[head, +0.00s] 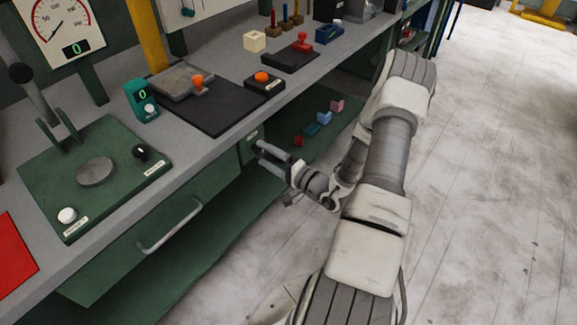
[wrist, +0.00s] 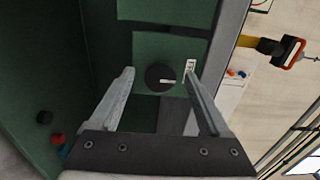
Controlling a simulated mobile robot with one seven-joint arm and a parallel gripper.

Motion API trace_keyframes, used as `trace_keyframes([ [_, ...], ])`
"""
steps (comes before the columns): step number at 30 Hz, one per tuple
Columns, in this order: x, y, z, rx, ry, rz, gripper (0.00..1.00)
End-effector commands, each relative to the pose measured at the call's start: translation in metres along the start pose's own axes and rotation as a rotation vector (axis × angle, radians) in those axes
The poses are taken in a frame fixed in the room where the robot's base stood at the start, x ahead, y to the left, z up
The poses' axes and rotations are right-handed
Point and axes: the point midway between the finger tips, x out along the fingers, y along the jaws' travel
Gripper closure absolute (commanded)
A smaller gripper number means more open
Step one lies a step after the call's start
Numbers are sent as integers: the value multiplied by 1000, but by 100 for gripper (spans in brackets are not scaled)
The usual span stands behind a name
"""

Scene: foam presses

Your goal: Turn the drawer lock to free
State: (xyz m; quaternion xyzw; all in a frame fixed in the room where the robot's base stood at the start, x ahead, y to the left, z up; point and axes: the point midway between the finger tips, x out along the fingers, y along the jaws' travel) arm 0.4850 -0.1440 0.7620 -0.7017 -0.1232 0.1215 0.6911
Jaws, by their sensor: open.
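The drawer lock (wrist: 158,77) shows in the wrist view as a round black knob on a green panel. Its white pointer line points right in that view, and a small white label (wrist: 190,68) sits to its right, its text too small to read. My gripper (head: 261,150) is open in front of this panel under the bench edge. In the wrist view the knob appears between the two fingers, with no clear contact. In the head view the knob itself is hidden or too small to make out. The green drawer (head: 125,262) with its grey handle (head: 170,226) is left of my gripper.
The grey bench top (head: 205,146) overhangs just above my gripper. A green shelf (head: 345,115) with several small coloured blocks lies below and behind it. A black press base (head: 215,115) and a box with an orange button (head: 263,77) stand on the bench. Open floor lies to the right.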

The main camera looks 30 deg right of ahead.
Motion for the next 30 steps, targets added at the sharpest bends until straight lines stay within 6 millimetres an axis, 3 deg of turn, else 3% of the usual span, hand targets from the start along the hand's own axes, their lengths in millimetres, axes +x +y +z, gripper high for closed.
trace_keyframes([
  [18,-137,0,0,0,4,1,20],
  [24,-160,0,0,0,1,1,20],
  [30,-166,0,0,0,0,0,20],
])
